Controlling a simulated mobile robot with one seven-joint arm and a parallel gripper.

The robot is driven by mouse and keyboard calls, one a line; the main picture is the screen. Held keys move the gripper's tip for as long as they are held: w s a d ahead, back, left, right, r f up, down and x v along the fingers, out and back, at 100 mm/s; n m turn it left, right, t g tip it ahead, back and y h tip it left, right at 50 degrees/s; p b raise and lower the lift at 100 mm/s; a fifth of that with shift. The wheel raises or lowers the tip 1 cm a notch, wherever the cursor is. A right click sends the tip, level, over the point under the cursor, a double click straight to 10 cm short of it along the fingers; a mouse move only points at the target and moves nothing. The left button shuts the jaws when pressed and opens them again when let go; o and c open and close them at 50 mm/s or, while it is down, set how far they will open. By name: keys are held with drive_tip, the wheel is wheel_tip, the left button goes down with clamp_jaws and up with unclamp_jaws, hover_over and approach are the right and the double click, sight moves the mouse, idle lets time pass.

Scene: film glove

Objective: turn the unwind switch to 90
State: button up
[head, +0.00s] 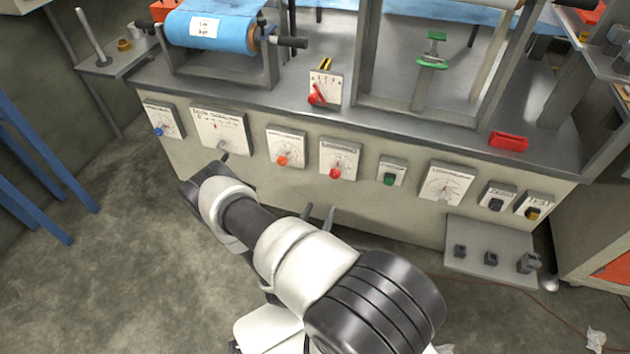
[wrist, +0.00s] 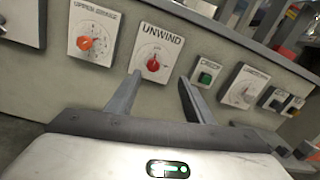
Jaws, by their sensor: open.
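The unwind switch is a round red knob (wrist: 153,64) on a white plate (wrist: 158,46) labelled UNWIND in the wrist view. A printed scale surrounds the knob; its numbers and the knob's exact angle are too small to read. In the head view the red knob (head: 335,173) is in the middle of the machine's front panel. My gripper (wrist: 160,75) is open and empty, its two fingers apart and pointing toward the panel. The knob appears between the fingertips in the wrist view, with no visible contact. In the head view my gripper's fingertips (head: 319,212) show below the knob, partly hidden by my arm.
An orange knob (head: 283,161) on its plate is left of the unwind switch, and a green switch (head: 389,179) is to its right. Further right is another white dial (head: 447,183). A grey box with small dark switches (head: 491,259) juts out low at right.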

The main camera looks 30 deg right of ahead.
drive_tip(key=f, duration=0.2)
drive_tip(key=n+b, duration=0.1)
drive_tip(key=b, duration=0.3)
approach(334, 176)
drive_tip(key=shift+t+y, duration=0.3)
drive_tip(key=shift+y, duration=0.1)
drive_tip(key=x, duration=0.9)
drive_tip(key=shift+s+d+r, duration=0.15)
drive_tip(key=shift+s+r, duration=0.05)
drive_tip(key=shift+c, duration=0.5)
drive_tip(key=c, duration=1)
drive_tip(key=shift+o, duration=0.3)
